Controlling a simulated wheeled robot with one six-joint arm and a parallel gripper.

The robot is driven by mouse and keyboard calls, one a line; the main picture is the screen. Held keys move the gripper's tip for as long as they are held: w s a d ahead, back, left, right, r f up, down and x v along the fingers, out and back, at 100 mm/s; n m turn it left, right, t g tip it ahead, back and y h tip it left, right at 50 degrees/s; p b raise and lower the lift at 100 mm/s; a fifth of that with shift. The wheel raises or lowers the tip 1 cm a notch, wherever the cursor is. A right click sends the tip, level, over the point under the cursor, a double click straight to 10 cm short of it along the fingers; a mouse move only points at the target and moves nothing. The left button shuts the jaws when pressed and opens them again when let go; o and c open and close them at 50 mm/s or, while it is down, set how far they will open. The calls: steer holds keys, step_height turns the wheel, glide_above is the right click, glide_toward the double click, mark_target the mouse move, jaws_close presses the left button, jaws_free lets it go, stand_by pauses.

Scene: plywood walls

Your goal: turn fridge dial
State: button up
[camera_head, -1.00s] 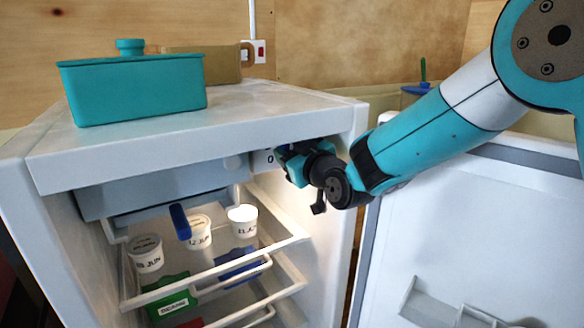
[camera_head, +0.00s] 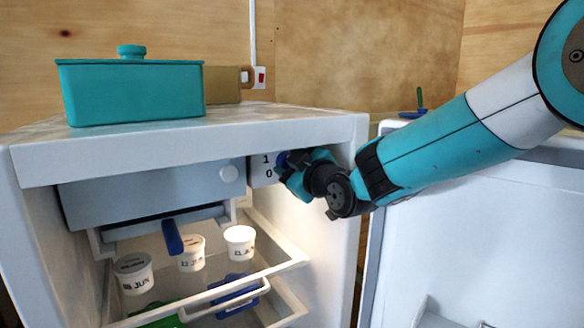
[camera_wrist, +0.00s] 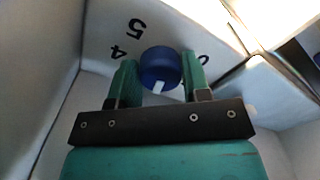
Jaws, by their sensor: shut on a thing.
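The fridge dial (camera_wrist: 160,68) is a round blue knob with a white mark on its rim. In the wrist view it sits between the two green fingers of my gripper (camera_wrist: 160,78), which are shut on it. Numbers such as 5 and 4 show on the pale panel around it; other numbers are partly hidden. In the head view my gripper (camera_head: 288,172) reaches the dial panel (camera_head: 262,170) at the upper right inside the open fridge (camera_head: 215,125). There 1 and 0 show left of the dial, and my gripper hides most of the knob.
The open fridge door (camera_head: 470,240) stands right, below my arm. A freezer box (camera_head: 150,195) with a white knob is left of the dial. Labelled white tubs (camera_head: 240,243) stand on the shelf below. A teal lidded dish (camera_head: 135,95) sits on top of the fridge.

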steer(key=shift+r, duration=0.1)
steer(key=o, duration=0.9)
steer(key=shift+d, duration=0.1)
steer(key=b+v, duration=0.2)
steer(key=v, duration=1)
